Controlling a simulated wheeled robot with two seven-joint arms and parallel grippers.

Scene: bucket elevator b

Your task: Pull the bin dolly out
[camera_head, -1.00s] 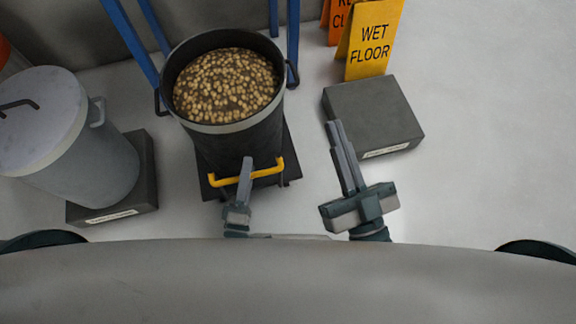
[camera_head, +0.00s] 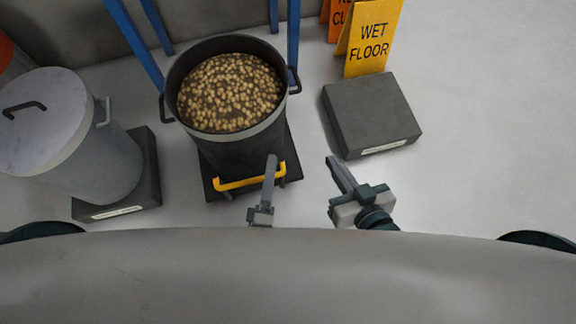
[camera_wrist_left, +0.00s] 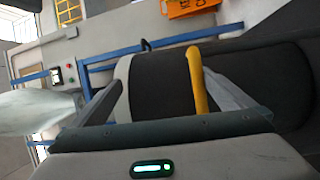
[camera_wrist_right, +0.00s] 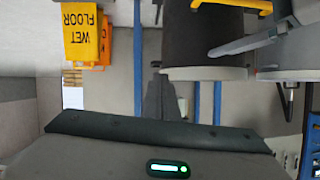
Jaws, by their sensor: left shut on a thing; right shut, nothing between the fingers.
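The bin dolly (camera_head: 210,190) is a low black platform with a yellow handle (camera_head: 225,184) along its near edge. It carries a dark open bin (camera_head: 245,150) with a pale rim, full of round tan pieces (camera_head: 229,92). My left gripper (camera_head: 271,160) is shut on the yellow handle, near its right part. In the left wrist view the handle (camera_wrist_left: 199,82) passes between the fingers, with the dark bin (camera_wrist_left: 160,85) behind. My right gripper (camera_head: 331,160) is shut and empty, over bare floor right of the dolly. In the right wrist view the fingers (camera_wrist_right: 160,95) show together.
A grey lidded bin (camera_head: 85,160) stands on a dark base (camera_head: 148,180) at left. A low dark block (camera_head: 371,113) lies at right, near a yellow wet floor sign (camera_head: 370,40). Blue posts (camera_head: 135,45) stand behind the dolly. Floor at far right is clear.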

